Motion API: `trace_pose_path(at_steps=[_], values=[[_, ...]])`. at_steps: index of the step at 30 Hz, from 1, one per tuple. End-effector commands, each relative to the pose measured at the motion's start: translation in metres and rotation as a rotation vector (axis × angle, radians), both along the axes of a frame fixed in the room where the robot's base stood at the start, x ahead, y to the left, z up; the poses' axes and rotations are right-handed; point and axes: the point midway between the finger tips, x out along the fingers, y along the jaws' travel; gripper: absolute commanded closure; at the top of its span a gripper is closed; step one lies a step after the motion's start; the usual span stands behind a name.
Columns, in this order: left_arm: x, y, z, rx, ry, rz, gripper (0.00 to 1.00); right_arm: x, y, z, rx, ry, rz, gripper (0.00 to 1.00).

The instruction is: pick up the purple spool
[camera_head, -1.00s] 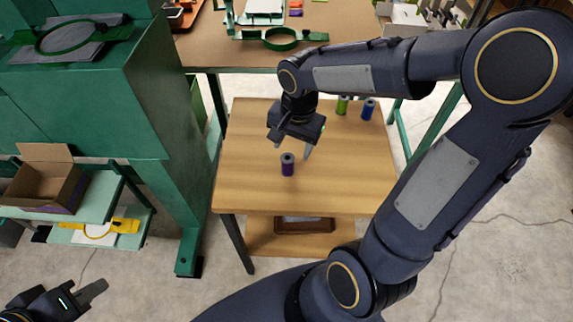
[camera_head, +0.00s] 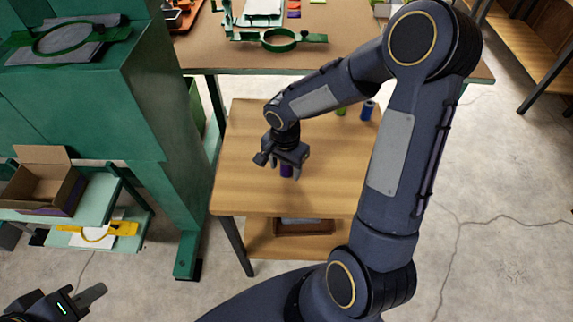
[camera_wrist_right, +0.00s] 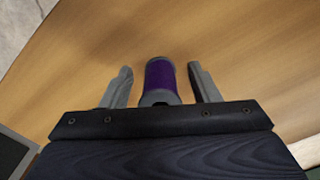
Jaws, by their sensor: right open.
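The purple spool (camera_head: 286,171) stands on the small wooden table (camera_head: 245,185), partly hidden by my right gripper (camera_head: 287,168) in the head view. In the right wrist view, the purple spool (camera_wrist_right: 161,78) has grey ends and lies between the two fingers of my open right gripper (camera_wrist_right: 160,82). A gap shows on each side of the spool. My left gripper (camera_head: 85,300) is at the bottom left of the head view, away from the table, with only part of it in view.
A blue spool (camera_head: 367,110) and a green spool (camera_head: 341,111) stand at the table's back right, near my right arm. A green machine stands left of the table. A cardboard box (camera_head: 45,185) sits on a shelf at left. A workbench (camera_head: 350,50) is behind.

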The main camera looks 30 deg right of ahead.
Motion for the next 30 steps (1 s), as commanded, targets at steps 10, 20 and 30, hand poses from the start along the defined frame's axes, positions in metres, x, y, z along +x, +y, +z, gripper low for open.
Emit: trace_pose_path(at_steps=[10, 20, 30], values=[[0.0, 0.0, 0.0, 0.0, 0.0, 0.0, 0.75, 0.0, 0.0, 0.0, 0.0, 0.0, 0.0, 0.72], [0.0, 0.0, 0.0, 0.0, 0.0, 0.0, 0.75, 0.0, 0.0, 0.001, 0.0, 0.0, 0.0, 0.96], [0.0, 0.0, 0.003, 0.0, 0.0, 0.0, 0.75, 0.001, -0.001, 0.024, -0.002, -0.005, -0.001, 0.96]])
